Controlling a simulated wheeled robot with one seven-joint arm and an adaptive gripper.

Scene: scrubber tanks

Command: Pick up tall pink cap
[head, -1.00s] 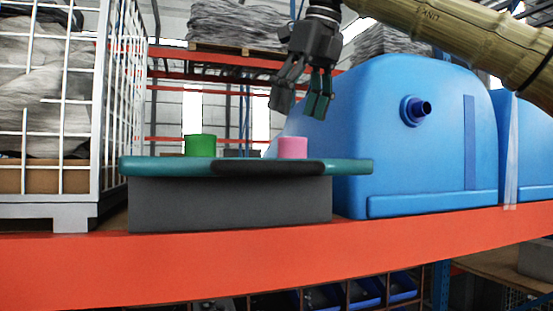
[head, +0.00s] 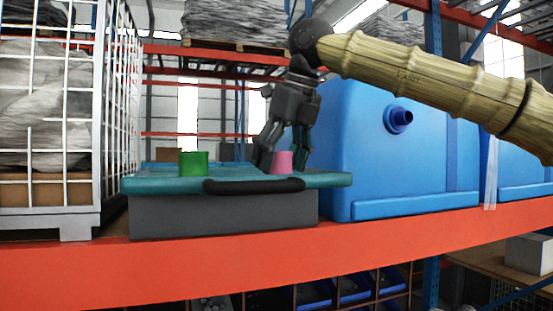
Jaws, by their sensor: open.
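The pink cap (head: 283,163) stands upright on the right part of the teal lid of a grey box (head: 225,215) in the head view. My gripper (head: 281,160) points down over it and is open. One finger is to the left of the cap and the other to its right, a little behind or beside it. The left finger hides part of the cap's left side. I cannot tell whether the fingers touch it.
A green cap (head: 193,163) stands on the same lid, left of the pink one. A white wire cage (head: 103,120) is at the left. A large blue tank (head: 350,150) stands close at the right. The orange shelf beam (head: 200,270) runs along the front.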

